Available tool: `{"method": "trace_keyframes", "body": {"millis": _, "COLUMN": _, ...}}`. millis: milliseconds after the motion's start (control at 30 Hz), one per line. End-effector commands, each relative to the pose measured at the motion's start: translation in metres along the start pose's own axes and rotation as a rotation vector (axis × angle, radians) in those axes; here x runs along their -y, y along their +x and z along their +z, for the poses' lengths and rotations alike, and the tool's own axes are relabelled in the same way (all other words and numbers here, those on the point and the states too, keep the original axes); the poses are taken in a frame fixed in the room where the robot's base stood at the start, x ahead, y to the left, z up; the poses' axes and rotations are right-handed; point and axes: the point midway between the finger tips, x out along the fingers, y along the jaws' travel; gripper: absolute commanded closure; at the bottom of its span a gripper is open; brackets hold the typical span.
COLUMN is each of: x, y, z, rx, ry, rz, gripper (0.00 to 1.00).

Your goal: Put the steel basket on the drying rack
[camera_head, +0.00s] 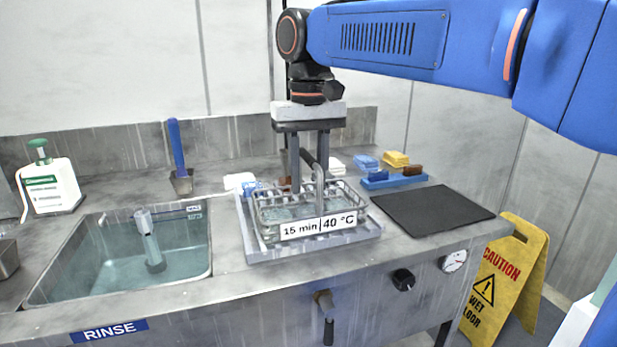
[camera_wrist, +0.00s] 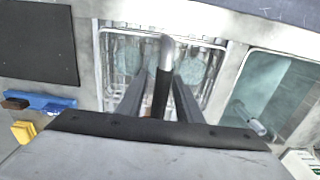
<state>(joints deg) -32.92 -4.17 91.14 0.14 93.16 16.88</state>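The steel basket (camera_head: 262,222) is an open wire basket with a tall looped handle with a dark grip. It sits in a grey-rimmed recess (camera_head: 250,244) in the bench, behind a "15 min 40 °C" label. The basket also shows in the wrist view (camera_wrist: 113,75), with pale round shapes inside. My gripper (camera_head: 309,188) points down over the basket. Its two fingers are apart, one on each side of the handle grip (camera_wrist: 162,90), with gaps seeming to show beside it. The fingertips are partly hidden. I cannot make out a drying rack for certain in either view.
A water-filled sink (camera_head: 110,270) lies to the left. A yellow caution sign (camera_head: 505,280) stands on the floor.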

Motion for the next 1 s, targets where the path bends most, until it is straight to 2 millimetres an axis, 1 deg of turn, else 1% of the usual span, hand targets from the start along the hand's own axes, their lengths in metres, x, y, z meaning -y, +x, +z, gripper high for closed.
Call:
{"method": "trace_keyframes", "body": {"millis": 167, "x": 0.0, "y": -0.02, "z": -0.001, "rx": -0.002, "ry": 0.0, "rz": -0.001, "gripper": 0.68}}
{"method": "trace_keyframes", "body": {"millis": 400, "x": 0.0, "y": -0.067, "z": -0.001, "rx": -0.003, "ry": 0.0, "rz": -0.001, "gripper": 0.68}}
{"method": "trace_keyframes", "body": {"millis": 600, "x": 0.0, "y": -0.099, "z": -0.001, "rx": -0.001, "ry": 0.0, "rz": 0.0, "gripper": 0.68}}
{"method": "trace_keyframes", "body": {"millis": 700, "x": 0.0, "y": -0.11, "z": -0.001, "rx": -0.001, "ry": 0.0, "rz": 0.0, "gripper": 0.68}}
{"method": "trace_keyframes", "body": {"millis": 800, "x": 0.0, "y": -0.117, "z": 0.0, "rx": -0.001, "ry": 0.0, "rz": 0.0, "gripper": 0.68}}
{"method": "trace_keyframes", "body": {"millis": 1000, "x": 0.0, "y": -0.12, "z": 0.0, "rx": 0.0, "ry": 0.0, "rz": 0.0, "gripper": 0.68}}
